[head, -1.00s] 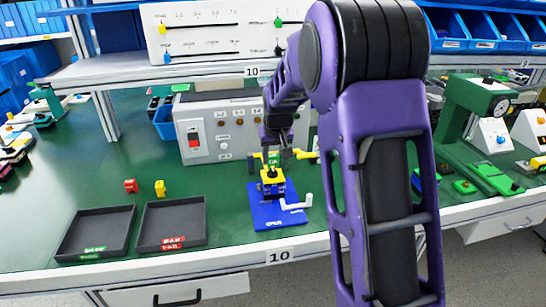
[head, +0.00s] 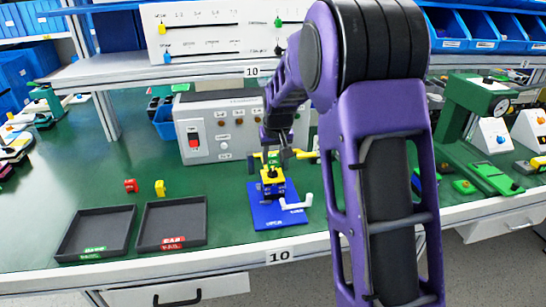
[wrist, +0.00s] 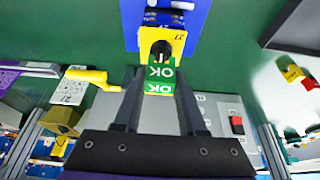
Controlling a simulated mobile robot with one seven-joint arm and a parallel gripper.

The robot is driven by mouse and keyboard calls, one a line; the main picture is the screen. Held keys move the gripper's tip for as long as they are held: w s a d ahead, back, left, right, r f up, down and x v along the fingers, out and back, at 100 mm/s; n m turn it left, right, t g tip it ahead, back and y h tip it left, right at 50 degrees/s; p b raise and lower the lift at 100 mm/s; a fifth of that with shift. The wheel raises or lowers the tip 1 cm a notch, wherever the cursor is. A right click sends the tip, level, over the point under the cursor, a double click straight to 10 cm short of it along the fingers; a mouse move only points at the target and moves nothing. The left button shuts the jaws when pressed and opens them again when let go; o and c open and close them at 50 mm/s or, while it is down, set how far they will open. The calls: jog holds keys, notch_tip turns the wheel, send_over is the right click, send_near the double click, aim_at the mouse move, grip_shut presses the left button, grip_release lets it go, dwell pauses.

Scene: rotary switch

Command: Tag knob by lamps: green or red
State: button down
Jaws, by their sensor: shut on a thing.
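My gripper (wrist: 158,80) is shut on a green tag (wrist: 160,87) marked OK, which shows between its fingers in the wrist view. The tag's far edge meets or overlaps the yellow switch block (wrist: 178,42); I cannot tell whether it touches the knob. The black knob (wrist: 161,49) sits on that block just beyond the tag. In the head view my gripper (head: 282,153) is just above and behind the yellow block (head: 273,174) on its blue base (head: 270,215). The grey lamp panel (head: 205,150) stands behind; I cannot tell which lamps are lit.
Two dark trays stand at the front left, one with a green label (head: 76,242) and one with a red label (head: 152,236). A red piece (head: 130,185) and a yellow piece (head: 160,187) stand behind them. A white crank handle (head: 300,203) juts right of the fixture.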

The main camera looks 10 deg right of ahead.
jog(key=shift+f+b, duration=0.75)
jog(key=shift+f, duration=0.4)
jog(key=shift+c, duration=2)
grip_release()
jog(key=shift+r, duration=0.1)
jog(key=p+v, duration=0.2)
jog(key=v, duration=1.5)
jog(key=shift+s+p, duration=0.15)
jog(key=shift+p, duration=0.15)
jog(key=shift+r, duration=0.15)
notch_tip(320, 180, up, 9)
jog(key=p, duration=0.7)
